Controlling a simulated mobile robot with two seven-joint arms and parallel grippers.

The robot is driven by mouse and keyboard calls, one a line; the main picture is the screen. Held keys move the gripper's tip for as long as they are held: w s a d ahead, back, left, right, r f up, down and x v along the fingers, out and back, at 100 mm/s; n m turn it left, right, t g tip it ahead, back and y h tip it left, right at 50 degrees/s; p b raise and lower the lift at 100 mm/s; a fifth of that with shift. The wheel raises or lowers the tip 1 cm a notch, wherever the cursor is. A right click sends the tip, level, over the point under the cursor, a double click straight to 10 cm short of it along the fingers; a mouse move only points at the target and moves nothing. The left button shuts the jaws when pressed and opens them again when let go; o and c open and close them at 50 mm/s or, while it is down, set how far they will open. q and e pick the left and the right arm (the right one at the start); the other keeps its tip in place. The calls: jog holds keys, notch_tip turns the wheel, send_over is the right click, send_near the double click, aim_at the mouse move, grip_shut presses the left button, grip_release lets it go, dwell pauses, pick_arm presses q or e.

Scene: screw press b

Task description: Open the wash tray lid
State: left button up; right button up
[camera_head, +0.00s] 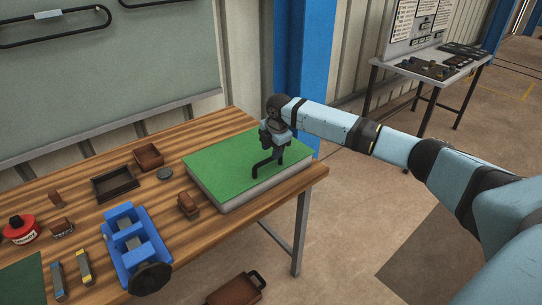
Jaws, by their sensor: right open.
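A low, wide box with a green top and pale grey sides, which looks like the wash tray with its lid (222,163), sits at the right end of the wooden table. The green top lies flat and looks closed. My right gripper (268,168) points down over the right part of the green top. It is open, with its dark fingers at or just above the surface. I cannot tell whether they touch it, and any handle there is hard to separate from the fingers. My left gripper is not in view.
On the wooden table (90,203) stand a blue screw press or vise (136,240), a dark open tray (114,183), a brown box (148,156), small brown blocks (188,204) and a red container (20,229). A blue post (305,75) rises behind the table.

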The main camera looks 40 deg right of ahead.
jog(key=shift+w+f, duration=0.15)
jog(key=shift+f, duration=0.7)
jog(key=shift+w+f, duration=0.15)
jog(key=shift+f, duration=0.7)
